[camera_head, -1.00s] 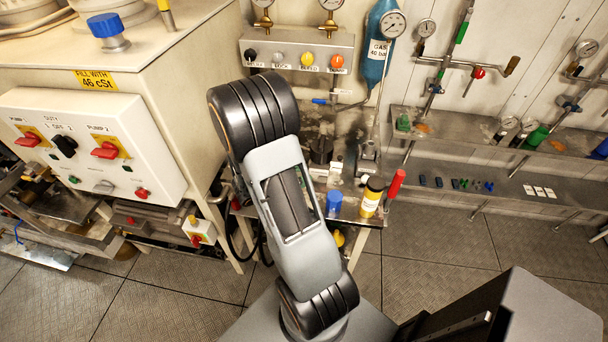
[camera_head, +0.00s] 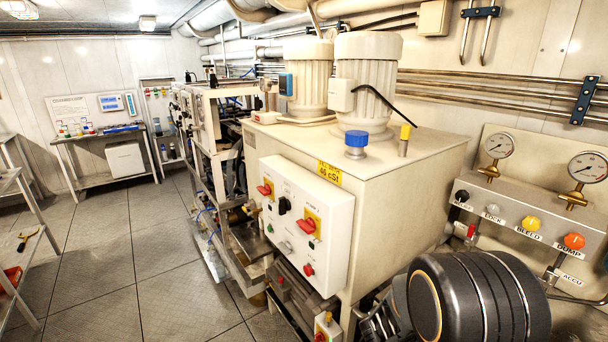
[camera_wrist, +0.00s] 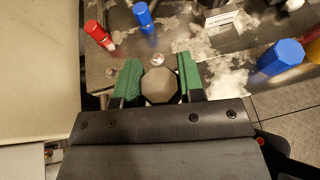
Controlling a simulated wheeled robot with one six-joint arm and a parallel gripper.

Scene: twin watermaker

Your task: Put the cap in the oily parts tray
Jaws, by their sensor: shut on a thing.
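My gripper (camera_wrist: 160,86) shows in the wrist view. Its two green fingers are shut on a dull grey, many-sided piece (camera_wrist: 159,85), seemingly the cap, seen end-on. It is above or near a stained metal work surface; I cannot tell the gap. The head view shows a black arm joint of mine at lower right, but not my gripper or the held piece. I cannot make out the oily parts tray with certainty in either view.
In the wrist view, a red cylinder (camera_wrist: 98,33), a small blue cylinder (camera_wrist: 143,16), a larger blue one (camera_wrist: 280,57) and a small label (camera_wrist: 221,17) are around the gripper. In the head view, the cabinet (camera_head: 395,180) stands close ahead; open floor (camera_head: 125,255) lies left.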

